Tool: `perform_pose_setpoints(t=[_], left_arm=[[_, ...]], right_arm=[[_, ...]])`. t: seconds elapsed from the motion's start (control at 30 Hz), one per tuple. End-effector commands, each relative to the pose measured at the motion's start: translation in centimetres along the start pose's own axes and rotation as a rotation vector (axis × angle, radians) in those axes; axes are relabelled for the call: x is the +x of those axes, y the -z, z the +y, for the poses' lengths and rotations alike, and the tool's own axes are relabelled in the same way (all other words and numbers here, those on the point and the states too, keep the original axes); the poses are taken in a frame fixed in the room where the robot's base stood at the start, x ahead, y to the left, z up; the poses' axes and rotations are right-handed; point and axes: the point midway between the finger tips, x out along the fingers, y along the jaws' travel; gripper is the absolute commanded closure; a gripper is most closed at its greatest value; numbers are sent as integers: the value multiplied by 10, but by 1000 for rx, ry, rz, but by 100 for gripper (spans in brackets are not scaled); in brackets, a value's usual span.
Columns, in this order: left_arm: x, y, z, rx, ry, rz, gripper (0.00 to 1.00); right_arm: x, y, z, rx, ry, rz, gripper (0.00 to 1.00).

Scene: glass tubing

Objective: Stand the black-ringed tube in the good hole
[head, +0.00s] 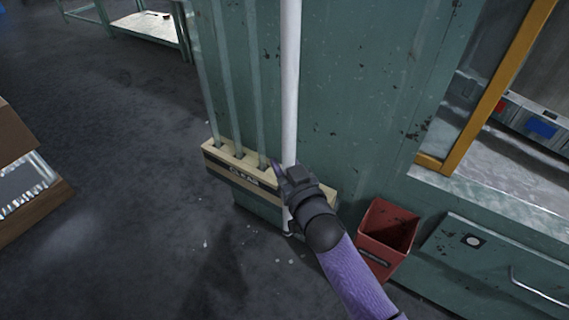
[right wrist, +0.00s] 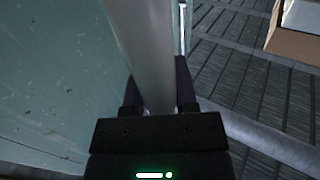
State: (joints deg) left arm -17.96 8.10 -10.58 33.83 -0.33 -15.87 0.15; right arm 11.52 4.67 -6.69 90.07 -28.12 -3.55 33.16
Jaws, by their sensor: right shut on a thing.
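A long whitish tube (head: 290,80) stands roughly upright in the head view, running up out of the frame. My right gripper (head: 284,174) is shut around it; the wrist view shows the same tube (right wrist: 146,50) between the two fingers (right wrist: 158,92). A short length of tube shows below my gripper, in front of the rack. I see no black ring on the visible part. A pale wooden rack (head: 222,158) with a dark label band stands against the green cabinet. Its right part is partly hidden by my gripper, and I cannot make out the good hole. My left gripper is out of view.
Several thin clear tubes (head: 252,75) stand in the rack's left part. A red bin (head: 385,230) is right of my forearm. The green cabinet (head: 370,100) rises behind. A cardboard box (head: 14,135) is at far left; the floor between is clear.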

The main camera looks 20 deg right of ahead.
Motion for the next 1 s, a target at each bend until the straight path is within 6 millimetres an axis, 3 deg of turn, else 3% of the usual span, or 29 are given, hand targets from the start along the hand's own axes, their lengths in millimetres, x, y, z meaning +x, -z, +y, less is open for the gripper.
perform_pose_setpoints(t=[1.0], left_arm=[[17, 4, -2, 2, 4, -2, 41]], right_arm=[[51, -2, 76, -2, 1, 0, 100]])
